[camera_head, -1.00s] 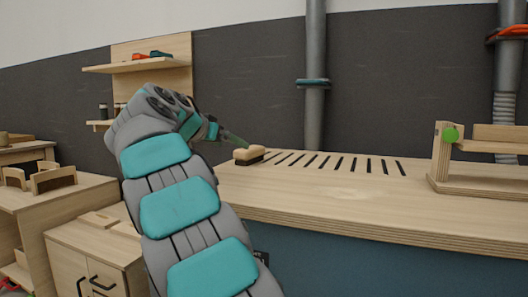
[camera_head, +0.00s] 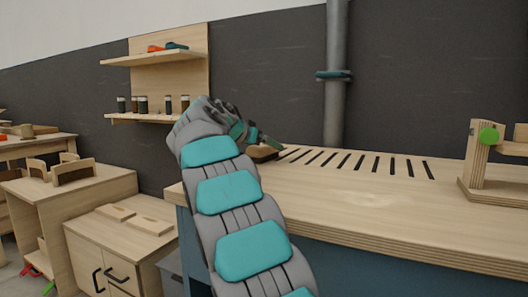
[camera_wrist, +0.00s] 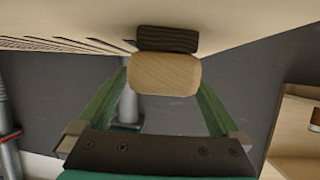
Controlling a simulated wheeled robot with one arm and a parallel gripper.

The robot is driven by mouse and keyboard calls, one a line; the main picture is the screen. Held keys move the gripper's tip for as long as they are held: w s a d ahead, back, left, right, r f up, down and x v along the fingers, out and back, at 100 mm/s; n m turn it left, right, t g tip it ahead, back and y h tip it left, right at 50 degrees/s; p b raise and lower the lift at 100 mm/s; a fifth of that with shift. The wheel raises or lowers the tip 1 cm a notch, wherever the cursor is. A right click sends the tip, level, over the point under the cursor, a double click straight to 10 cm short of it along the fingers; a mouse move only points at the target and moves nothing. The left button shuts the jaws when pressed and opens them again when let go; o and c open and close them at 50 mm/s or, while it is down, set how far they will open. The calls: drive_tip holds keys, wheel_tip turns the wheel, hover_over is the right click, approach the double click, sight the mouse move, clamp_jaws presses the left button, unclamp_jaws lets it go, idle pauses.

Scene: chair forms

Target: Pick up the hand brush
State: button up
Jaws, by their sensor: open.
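The hand brush (camera_head: 263,154) sits on the workbench (camera_head: 330,205), near its far left edge beside the row of slots. It has a pale wooden body and dark bristles, and my gripper partly hides it in the head view. In the wrist view, which is upside down, the brush (camera_wrist: 165,74) shows its rounded wooden body with the bristles against the bench top. My gripper (camera_head: 262,141) is open just at the brush.
Dark slots (camera_head: 355,162) run across the bench top right of the brush. A grey pipe (camera_head: 335,100) rises behind the bench. A wooden stand with a green knob (camera_head: 489,137) is at the right. Wall shelves (camera_head: 165,60) and a low cabinet (camera_head: 120,240) are at the left.

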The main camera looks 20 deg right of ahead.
drive_tip(key=shift+d, duration=0.1)
drive_tip(key=shift+c, duration=0.2)
drive_tip(key=c, duration=1.5)
